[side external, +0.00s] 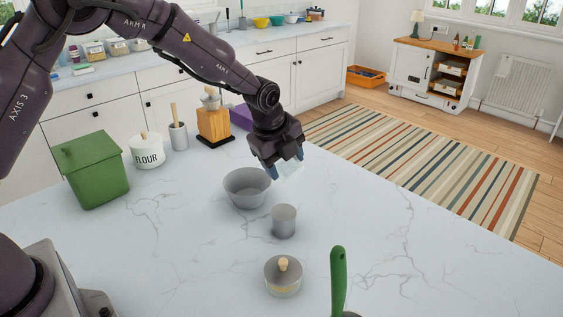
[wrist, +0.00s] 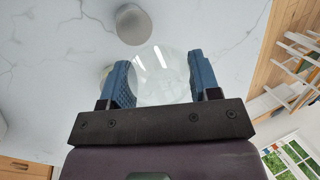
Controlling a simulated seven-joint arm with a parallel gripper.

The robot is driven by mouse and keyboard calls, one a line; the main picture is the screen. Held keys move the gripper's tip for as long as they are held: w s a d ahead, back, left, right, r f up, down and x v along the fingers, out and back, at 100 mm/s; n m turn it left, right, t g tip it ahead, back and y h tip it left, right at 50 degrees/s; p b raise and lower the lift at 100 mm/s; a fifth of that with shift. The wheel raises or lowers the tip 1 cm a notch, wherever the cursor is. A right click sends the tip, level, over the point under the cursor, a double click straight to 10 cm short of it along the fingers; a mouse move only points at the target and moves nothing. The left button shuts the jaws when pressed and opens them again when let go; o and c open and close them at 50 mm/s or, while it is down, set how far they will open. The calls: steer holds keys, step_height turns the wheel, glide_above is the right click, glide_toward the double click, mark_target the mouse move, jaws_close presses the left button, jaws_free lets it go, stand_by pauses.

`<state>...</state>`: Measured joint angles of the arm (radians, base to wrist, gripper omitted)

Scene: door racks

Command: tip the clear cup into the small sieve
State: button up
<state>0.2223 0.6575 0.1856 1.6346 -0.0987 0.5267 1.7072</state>
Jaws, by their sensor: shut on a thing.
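My gripper (side external: 286,170) is shut on the clear cup (side external: 292,169), high above the worktop. In the wrist view the clear cup (wrist: 162,76) sits between the blue fingers of my gripper (wrist: 163,82); it is see-through and I make out no contents. The cup looks tilted in the side view. A small grey tapered vessel (side external: 284,222), likely the small sieve, stands upright below and in front of the cup, apart from it. A grey round shape (wrist: 133,25) at the top of the wrist view seems to be it. Its mesh is not discernible.
A wider grey bowl-shaped vessel (side external: 247,188) stands just left of my gripper. A lidded pot with a wooden knob (side external: 283,277) and a green handle (side external: 338,280) are nearer. A green bin (side external: 95,172) and flour jar (side external: 147,152) stand left. The right worktop is clear.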

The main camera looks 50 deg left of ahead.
mark_target(296, 163)
steer(key=y, duration=0.2)
steer(key=d+r+y, duration=0.1)
steer(key=y, duration=0.1)
steer(key=shift+d+m, duration=0.1)
steer(key=shift+m, duration=0.3)
steer(key=y, duration=0.1)
steer(key=r+y, duration=0.1)
steer(key=y, duration=0.1)
steer(key=shift+d+m+t, duration=0.3)
steer(key=shift+d, duration=0.1)
steer(key=y, duration=0.2)
steer(key=d+m+y, duration=0.1)
steer(key=y, duration=0.2)
steer(key=shift+d+r, duration=0.15)
steer(key=shift+d, duration=0.05)
